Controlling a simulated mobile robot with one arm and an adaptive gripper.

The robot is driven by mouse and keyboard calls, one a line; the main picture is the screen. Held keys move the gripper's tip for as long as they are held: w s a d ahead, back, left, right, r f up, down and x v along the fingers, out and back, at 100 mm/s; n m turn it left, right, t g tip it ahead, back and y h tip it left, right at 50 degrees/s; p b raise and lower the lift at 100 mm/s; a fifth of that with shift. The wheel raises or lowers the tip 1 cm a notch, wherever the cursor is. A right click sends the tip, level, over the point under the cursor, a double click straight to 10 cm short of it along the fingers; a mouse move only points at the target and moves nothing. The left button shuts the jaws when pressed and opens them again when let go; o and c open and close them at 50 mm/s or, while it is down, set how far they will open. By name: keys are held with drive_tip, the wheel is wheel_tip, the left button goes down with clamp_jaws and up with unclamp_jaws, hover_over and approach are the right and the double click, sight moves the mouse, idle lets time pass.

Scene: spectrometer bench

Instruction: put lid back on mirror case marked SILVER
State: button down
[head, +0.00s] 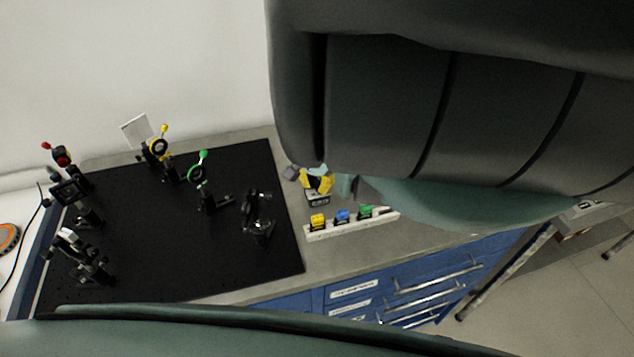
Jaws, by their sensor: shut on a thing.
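My gripper (317,184), with yellow and black fingers, is in the head view at the back of the grey bench strip, right of the black board. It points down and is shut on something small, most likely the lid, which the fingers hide. A small dark case (318,199) with a pale label shows just below the fingers. The label is too small to read, and I cannot tell whether gripper and case touch. A small grey block (291,172) shows just left of the fingers; I cannot tell what it is.
A white rack (350,226) with yellow, blue and green pieces stands in front of the case. The black optics board (160,240) at left carries several upright mounts. Blue drawers (430,283) are below the bench edge. My arm hides the bench at upper right.

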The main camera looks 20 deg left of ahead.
idle(0.9)
drive_tip(key=shift+c, duration=1.9)
unclamp_jaws()
drive_tip(key=shift+r, duration=0.1)
drive_tip(key=shift+r+p, duration=2.65)
drive_tip(key=shift+r, duration=0.7)
clamp_jaws()
drive_tip(key=shift+f, duration=0.15)
